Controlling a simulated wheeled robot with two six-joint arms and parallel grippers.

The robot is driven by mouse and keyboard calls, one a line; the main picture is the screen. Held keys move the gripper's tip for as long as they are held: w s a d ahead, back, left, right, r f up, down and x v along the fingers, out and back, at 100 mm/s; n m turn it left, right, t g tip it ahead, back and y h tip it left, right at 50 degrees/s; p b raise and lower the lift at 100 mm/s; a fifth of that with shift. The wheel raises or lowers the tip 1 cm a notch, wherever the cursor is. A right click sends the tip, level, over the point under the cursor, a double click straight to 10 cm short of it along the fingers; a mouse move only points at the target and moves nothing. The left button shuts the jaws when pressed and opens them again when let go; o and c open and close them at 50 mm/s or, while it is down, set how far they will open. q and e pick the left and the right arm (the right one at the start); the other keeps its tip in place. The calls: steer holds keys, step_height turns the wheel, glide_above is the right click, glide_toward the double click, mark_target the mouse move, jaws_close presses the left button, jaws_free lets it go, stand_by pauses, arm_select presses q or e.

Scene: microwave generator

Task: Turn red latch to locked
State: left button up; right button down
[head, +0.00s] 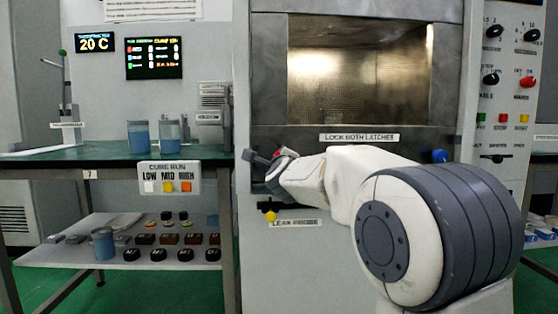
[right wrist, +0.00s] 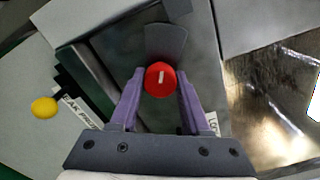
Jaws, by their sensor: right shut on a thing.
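The red latch (right wrist: 160,79) is a round red knob with a short white line on it, with a dark grey plate behind it. My right gripper (right wrist: 159,90) is shut on the red latch, with one purple finger on each side of it. In the head view my right gripper (head: 285,160) is at the lower left corner of the microwave opening and mostly hides the red latch. A blue latch (head: 440,156) shows at the lower right corner of the opening. A label reading "LOCK BOTH LATCHES" (head: 359,138) lies between them. My left gripper is not in view.
The lit metal chamber (head: 355,75) is above. A yellow knob (head: 270,215) sits below my right gripper near a "LEAK PROBE" label. A green-topped table (head: 100,157) with two blue beakers (head: 170,135) stands left. A control panel (head: 505,80) is right.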

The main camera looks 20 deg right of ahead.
steer(key=shift+c, duration=1.8)
jaws_free()
steer(key=shift+f, duration=0.1)
steer(key=p+v, duration=0.1)
steer(key=v, duration=0.9)
steer(key=shift+s+p, duration=0.25)
steer(key=shift+p, duration=0.1)
